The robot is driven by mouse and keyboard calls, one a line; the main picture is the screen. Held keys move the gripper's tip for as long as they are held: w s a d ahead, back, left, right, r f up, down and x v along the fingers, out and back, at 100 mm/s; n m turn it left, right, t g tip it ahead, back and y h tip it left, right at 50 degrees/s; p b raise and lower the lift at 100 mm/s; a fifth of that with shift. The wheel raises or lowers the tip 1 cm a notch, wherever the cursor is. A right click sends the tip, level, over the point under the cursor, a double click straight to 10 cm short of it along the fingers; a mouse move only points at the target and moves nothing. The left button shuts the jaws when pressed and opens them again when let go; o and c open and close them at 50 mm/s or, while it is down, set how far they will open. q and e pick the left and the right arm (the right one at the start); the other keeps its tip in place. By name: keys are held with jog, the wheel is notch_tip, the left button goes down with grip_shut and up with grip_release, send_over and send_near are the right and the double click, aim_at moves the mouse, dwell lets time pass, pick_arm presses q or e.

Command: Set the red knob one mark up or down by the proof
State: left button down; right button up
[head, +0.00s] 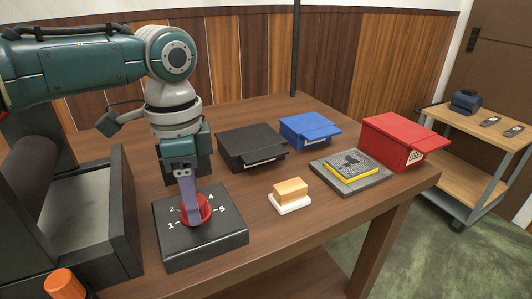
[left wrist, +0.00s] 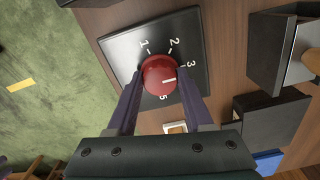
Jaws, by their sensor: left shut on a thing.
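The red knob (head: 197,208) sits on a black dial box (head: 172,250) at the table's front, with white numbers around it. In the left wrist view, the knob (left wrist: 158,72) has a white pointer line aimed right, between the 3 and the 5; the 4 is hidden behind a finger. My left gripper (head: 190,208) reaches down from above and is shut on the knob, one finger on each side. My right gripper is out of view.
Black (head: 250,145), blue (head: 309,129) and red (head: 399,140) lidded boxes stand behind. A tan block on a white base (head: 290,195) sits right of the dial. A dark machine with a roller (head: 30,170) and an orange knob (head: 64,284) is at left. A cart (head: 480,137) stands right.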

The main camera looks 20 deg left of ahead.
pick_arm(q)
jog(key=shift+r+n+p, duration=0.2)
jog(key=shift+n+p, duration=0.6)
jog(key=shift+p, duration=0.15)
jog(key=shift+n+p, duration=1.05)
jog(key=shift+n, duration=0.15)
jog(key=n+p, duration=0.2)
jog(key=n, duration=0.1)
jog(key=shift+d+f, duration=0.1)
jog(key=shift+n+p, duration=0.35)
jog(key=shift+n, duration=0.95)
jog(key=shift+f, duration=0.1)
jog(key=shift+c, duration=1.5)
grip_release()
